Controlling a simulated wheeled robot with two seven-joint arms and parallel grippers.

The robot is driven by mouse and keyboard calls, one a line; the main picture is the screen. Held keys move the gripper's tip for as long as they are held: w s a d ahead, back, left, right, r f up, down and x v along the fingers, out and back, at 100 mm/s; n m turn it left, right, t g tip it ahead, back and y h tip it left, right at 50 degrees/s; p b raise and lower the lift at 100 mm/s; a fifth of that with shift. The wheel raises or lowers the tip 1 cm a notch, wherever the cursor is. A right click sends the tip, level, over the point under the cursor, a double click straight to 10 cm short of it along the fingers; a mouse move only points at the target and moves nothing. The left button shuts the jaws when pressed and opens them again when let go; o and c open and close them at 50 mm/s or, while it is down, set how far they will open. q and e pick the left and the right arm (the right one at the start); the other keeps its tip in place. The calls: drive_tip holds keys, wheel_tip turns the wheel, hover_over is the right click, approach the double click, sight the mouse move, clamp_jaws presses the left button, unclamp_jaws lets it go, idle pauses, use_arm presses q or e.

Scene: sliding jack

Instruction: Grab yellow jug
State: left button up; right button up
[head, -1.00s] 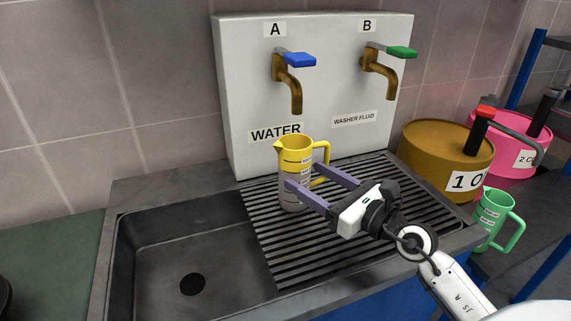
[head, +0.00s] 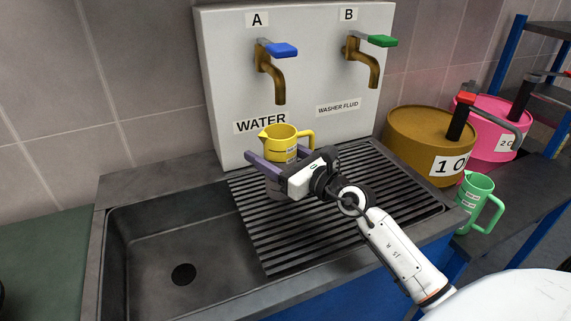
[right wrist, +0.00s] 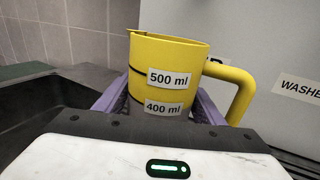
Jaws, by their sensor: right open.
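The yellow jug (head: 281,141) stands upright on the slatted drain rack (head: 345,205), in front of the panel's WATER side. Its spout points left and its handle right. My right gripper (head: 276,157) is open, with its purple fingers on either side of the jug's body. In the right wrist view, the jug (right wrist: 165,62) rises between the two fingers, and its 500 ml and 400 ml labels face me. The gripper body hides the jug's lower part, and I cannot tell whether either finger touches it. My left gripper is not in view.
A white panel (head: 220,75) holds tap A (head: 275,70) with a blue lever and tap B (head: 365,60) with a green lever. A sink basin (head: 150,240) lies left. A brown canister (head: 410,135), pink canister (head: 490,135) and green jug (head: 478,200) stand right.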

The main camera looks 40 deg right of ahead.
drive_tip(key=c, duration=1)
drive_tip(key=shift+r, duration=0.2)
drive_tip(key=c, duration=0.4)
